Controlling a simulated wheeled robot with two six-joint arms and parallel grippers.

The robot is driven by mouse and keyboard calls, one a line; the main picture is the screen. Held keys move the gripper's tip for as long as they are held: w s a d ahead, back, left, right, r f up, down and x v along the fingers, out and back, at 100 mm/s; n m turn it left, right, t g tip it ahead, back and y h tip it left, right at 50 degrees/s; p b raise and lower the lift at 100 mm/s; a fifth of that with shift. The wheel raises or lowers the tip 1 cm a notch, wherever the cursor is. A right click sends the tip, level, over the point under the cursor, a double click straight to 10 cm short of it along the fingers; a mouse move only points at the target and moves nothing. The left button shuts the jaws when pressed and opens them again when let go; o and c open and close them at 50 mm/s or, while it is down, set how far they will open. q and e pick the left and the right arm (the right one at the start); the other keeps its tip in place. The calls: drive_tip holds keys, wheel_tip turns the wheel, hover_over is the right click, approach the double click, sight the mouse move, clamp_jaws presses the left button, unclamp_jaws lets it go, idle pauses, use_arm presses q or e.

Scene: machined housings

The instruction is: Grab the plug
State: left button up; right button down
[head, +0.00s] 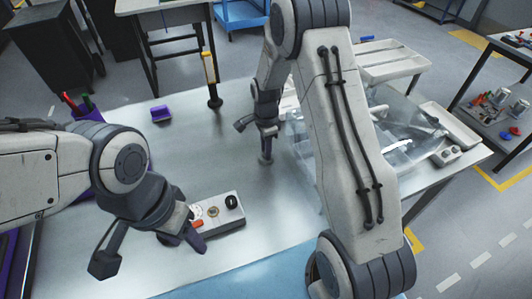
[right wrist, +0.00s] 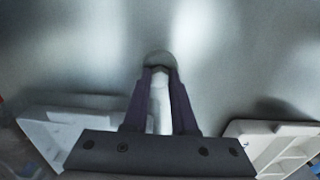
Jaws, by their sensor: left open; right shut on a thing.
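My right gripper (right wrist: 160,72) is shut on a small grey, round-ended thing (right wrist: 158,57), which looks like the plug. In the head view the right gripper (head: 266,157) points down, low over the middle of the metal table, and the held thing is too small to make out. A light grey housing (head: 237,217) with round openings and an orange-red part lies at the table's front. My left gripper (head: 188,240) is open beside its left end, partly covering it.
The metal table (head: 150,260) is mostly bare around the right gripper. A purple block (head: 160,113) and a yellow-handled upright tool (head: 211,80) stand towards the back left. A transparent bin (head: 400,140) and white trays (head: 385,62) are at the right, partly behind my right arm.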

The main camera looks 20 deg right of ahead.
drive_tip(key=shift+r, duration=0.15)
drive_tip(key=shift+r, duration=0.3)
drive_tip(key=r, duration=0.1)
drive_tip(key=w+r+b, duration=0.1)
drive_tip(key=r, duration=0.1)
drive_tip(key=shift+d+r, duration=0.1)
drive_tip(key=shift+r, duration=0.2)
drive_tip(key=w+d+r+b, duration=0.1)
drive_tip(key=w+d+r, duration=0.1)
drive_tip(key=w+r, duration=0.4)
drive_tip(key=w, duration=0.4)
drive_tip(key=shift+w+d+r, duration=0.15)
drive_tip(key=shift+d+r, duration=0.1)
drive_tip(key=shift+d, duration=0.1)
